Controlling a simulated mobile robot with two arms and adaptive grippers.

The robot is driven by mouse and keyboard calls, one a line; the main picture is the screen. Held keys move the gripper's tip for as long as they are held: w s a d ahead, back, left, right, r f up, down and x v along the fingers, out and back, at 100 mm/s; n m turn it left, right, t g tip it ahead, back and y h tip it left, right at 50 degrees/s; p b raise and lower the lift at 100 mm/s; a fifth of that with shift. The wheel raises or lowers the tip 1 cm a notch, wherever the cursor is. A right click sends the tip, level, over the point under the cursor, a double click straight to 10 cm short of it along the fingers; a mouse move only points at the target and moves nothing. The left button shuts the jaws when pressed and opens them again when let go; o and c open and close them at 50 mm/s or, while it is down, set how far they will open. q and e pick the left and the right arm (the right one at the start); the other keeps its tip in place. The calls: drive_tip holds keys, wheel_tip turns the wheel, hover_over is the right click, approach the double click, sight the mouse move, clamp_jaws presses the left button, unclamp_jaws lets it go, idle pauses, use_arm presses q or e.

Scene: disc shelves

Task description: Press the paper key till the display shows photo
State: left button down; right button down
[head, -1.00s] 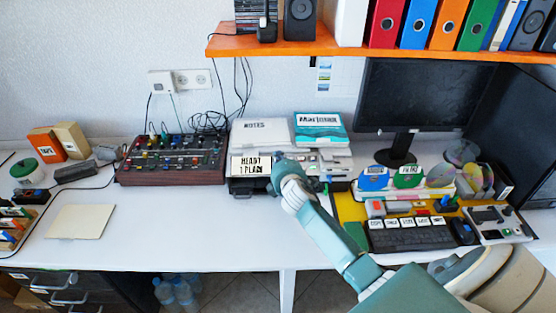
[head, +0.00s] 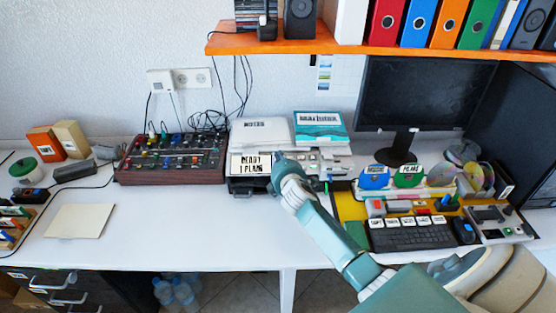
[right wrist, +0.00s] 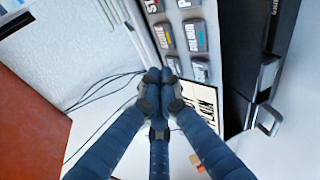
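The white and grey printer (head: 262,133) stands at the back middle of the desk. Its cream display (head: 250,164) reads "READY 1 PLAIN" in the head view; part of it shows in the right wrist view (right wrist: 205,100). In that view the grey key panel carries several labelled keys, among them one that looks like "COLOUR" (right wrist: 194,37). Rotated, cut-off labels leave the paper key uncertain. My right gripper (right wrist: 160,76) is shut and empty, fingertips together at the panel's lower keys, partly covering one. I cannot tell if they touch. My left gripper is out of view.
A mixer box (head: 170,165) stands left of the printer. Disc holders and a keyboard (head: 411,238) are to the right. An orange shelf (head: 380,45) hangs above. The desk front is clear.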

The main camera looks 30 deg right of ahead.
drive_tip(key=shift+w+d+f+b, duration=0.1)
drive_tip(key=shift+w+f+b, duration=0.1)
drive_tip(key=shift+f+b, duration=0.2)
idle(0.7)
drive_tip(key=shift+r, duration=0.15)
drive_tip(key=shift+s+a+r+p, duration=0.2)
drive_tip(key=shift+s+r+p, duration=0.15)
drive_tip(key=shift+r+p, duration=0.4)
drive_tip(key=shift+f, duration=0.1)
drive_tip(key=shift+s+a+r+p, duration=0.15)
drive_tip(key=shift+r+p, duration=0.3)
drive_tip(key=shift+p, duration=0.35)
drive_tip(key=r+p, duration=0.1)
drive_tip(key=s+r+p, duration=0.1)
drive_tip(key=a+r+p, duration=0.1)
drive_tip(key=shift+s+r+p, duration=0.2)
drive_tip(key=shift+s+p, duration=0.2)
